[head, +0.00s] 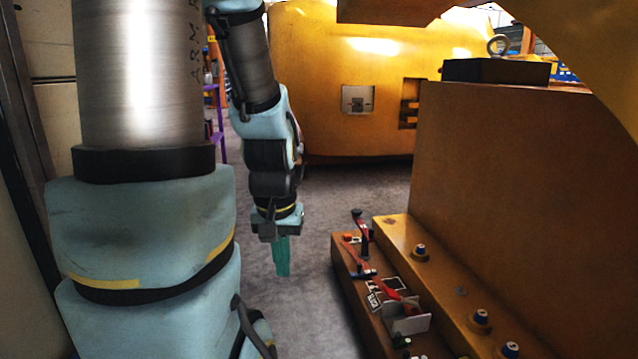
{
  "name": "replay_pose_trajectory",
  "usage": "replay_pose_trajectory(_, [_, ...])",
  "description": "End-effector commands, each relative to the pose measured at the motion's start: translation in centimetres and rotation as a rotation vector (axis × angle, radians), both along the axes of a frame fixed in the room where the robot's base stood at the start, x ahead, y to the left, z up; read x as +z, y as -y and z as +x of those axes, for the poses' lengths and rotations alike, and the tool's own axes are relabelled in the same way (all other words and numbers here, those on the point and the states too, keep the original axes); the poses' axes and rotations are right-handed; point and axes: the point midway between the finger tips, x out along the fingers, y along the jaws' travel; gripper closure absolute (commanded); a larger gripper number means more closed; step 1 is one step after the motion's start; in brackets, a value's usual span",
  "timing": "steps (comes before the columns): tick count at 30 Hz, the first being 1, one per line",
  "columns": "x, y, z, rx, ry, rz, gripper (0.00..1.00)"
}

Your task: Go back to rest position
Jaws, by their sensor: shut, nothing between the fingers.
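My gripper (282,256) hangs at the end of my arm near the middle of the head view, pointing down over the grey floor. Its green fingers are together and nothing shows between them. It is apart from the orange-brown casting (500,190) on the right and to the left of the casting's low ledge. My upper arm links fill the left of the view and hide what is behind them.
The ledge (343,270) carries a black-knobbed lever (359,228), a red-handled tool (397,289) and a small grey bracket (405,318). Bolts (421,252) stand on the casting's step. A large yellow casting (330,80) stands behind. Grey floor (320,200) is clear between them.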

Motion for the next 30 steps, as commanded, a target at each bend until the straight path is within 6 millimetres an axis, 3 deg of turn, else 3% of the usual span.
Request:
replay_pose_trajectory(1, [2.6,0.0,0.0,-0.001,0.000,0.000,1.00])
replay_pose_trajectory(21, [23.5,0.0,0.1,-0.002,0.000,0.000,1.00])
replay_pose_trajectory(27, [29.1,0.0,0.1,-0.002,0.000,0.000,1.00])
replay_pose_trajectory(30, [31.0,0.0,0.0,-0.002,0.000,0.000,1.00])
